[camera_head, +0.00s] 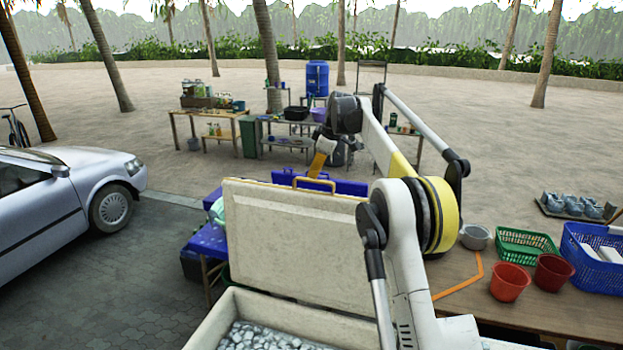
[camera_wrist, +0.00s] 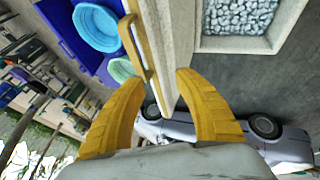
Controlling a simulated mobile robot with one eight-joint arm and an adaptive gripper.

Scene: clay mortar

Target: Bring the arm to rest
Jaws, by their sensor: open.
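My gripper (camera_head: 319,160) is just above the raised lid (camera_head: 290,232) of a cream cooler box, near the lid's yellow handle (camera_head: 314,183). In the wrist view my gripper (camera_wrist: 161,77) has its two yellow fingers spread wide, with nothing held. The lid edge (camera_wrist: 168,60) and the yellow handle (camera_wrist: 138,45) show in front of and between the fingers there. Whether a finger touches them I cannot tell. The cooler box (camera_head: 215,325) holds grey-white ice-like lumps (camera_head: 265,338), also seen in the wrist view (camera_wrist: 238,17).
A wooden table (camera_head: 540,305) at right bears a grey clay bowl (camera_head: 474,236), red pots (camera_head: 510,282), a green basket (camera_head: 526,246) and a blue basket (camera_head: 598,262). A blue table (camera_head: 208,242) stands behind the lid. A silver car (camera_head: 60,205) is parked left.

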